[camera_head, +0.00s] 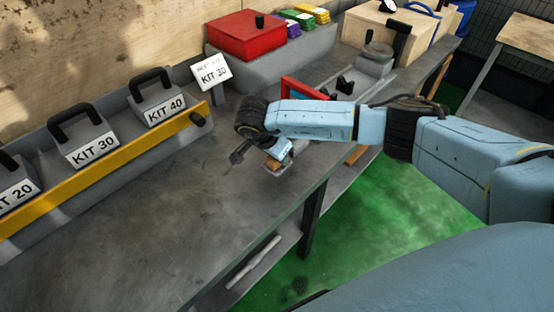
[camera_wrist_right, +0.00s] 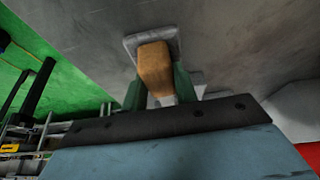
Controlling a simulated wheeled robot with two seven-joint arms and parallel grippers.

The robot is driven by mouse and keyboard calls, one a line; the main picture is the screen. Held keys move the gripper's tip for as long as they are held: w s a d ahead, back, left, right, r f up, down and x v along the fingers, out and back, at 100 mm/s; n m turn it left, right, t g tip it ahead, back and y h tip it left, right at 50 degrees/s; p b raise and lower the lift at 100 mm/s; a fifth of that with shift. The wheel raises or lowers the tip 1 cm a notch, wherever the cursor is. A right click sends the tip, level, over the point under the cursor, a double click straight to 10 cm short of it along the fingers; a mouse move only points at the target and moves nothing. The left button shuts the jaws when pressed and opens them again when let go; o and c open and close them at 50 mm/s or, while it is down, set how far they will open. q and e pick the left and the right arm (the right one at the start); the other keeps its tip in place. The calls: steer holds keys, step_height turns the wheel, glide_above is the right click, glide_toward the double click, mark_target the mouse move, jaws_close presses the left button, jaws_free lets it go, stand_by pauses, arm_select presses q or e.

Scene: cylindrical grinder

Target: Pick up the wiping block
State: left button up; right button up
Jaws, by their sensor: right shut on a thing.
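The wiping block has an orange-brown wooden handle (camera_wrist_right: 155,70) on a flat grey plate (camera_wrist_right: 131,43), both in the right wrist view. In the head view the block (camera_head: 273,164) shows small, near the front edge of the grey table, partly hidden by my right gripper. My right gripper (camera_wrist_right: 157,92) is shut on the handle, with a green finger on each side of it. I cannot tell whether the plate touches the table. My left gripper is not in view.
Kit cases (camera_head: 161,97) stand behind a yellow rail (camera_head: 110,163) at the left. A red box (camera_head: 246,36) and a KIT 33 sign (camera_head: 212,73) are at the back. The table (camera_head: 130,235) is clear in front. Green floor (camera_head: 375,215) lies beyond its edge.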

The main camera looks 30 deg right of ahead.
steer(key=shift+r, duration=0.1)
steer(key=shift+r, duration=0.55)
step_height(320, 180, up, 2)
steer(key=shift+r, duration=0.25)
steer(key=s+a, duration=0.2)
steer(key=a, duration=0.3)
steer(key=s+a+b, duration=0.1)
steer(key=s+a, duration=0.1)
steer(key=a, duration=0.4)
steer(key=s+a, duration=0.2)
steer(key=a, duration=0.3)
steer(key=shift+s+a+f, duration=0.15)
steer(key=shift+s+a, duration=0.2)
steer(key=shift+a, duration=0.05)
